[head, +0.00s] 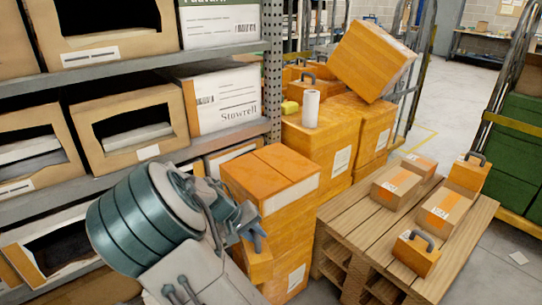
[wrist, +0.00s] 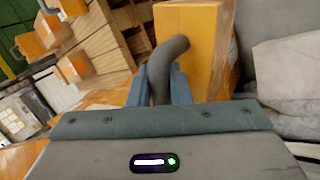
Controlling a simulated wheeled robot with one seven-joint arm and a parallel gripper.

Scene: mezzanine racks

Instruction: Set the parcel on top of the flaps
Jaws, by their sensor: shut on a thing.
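My gripper (head: 250,235) is shut on the dark curved handle (wrist: 165,68) of an orange parcel, seen between the blue-grey fingers in the wrist view. The parcel's orange body (wrist: 200,45) lies beyond the fingers there. In the head view the parcel (head: 259,264) hangs below my gripper, partly hidden, in front of a tall orange carton. The carton's closed top flaps (head: 272,172) meet in a seam and are bare. The parcel is beside the carton, lower than the flaps; I cannot tell whether they touch.
A wooden pallet (head: 342,222) at right bears several small boxes, some with handles. Shelving with open cartons (head: 130,125) is at left. Stacked orange cartons (head: 318,143) stand behind, with a tilted box (head: 372,60) and white roll (head: 311,108) on top. A green-loaded cart (head: 515,140) stands far right.

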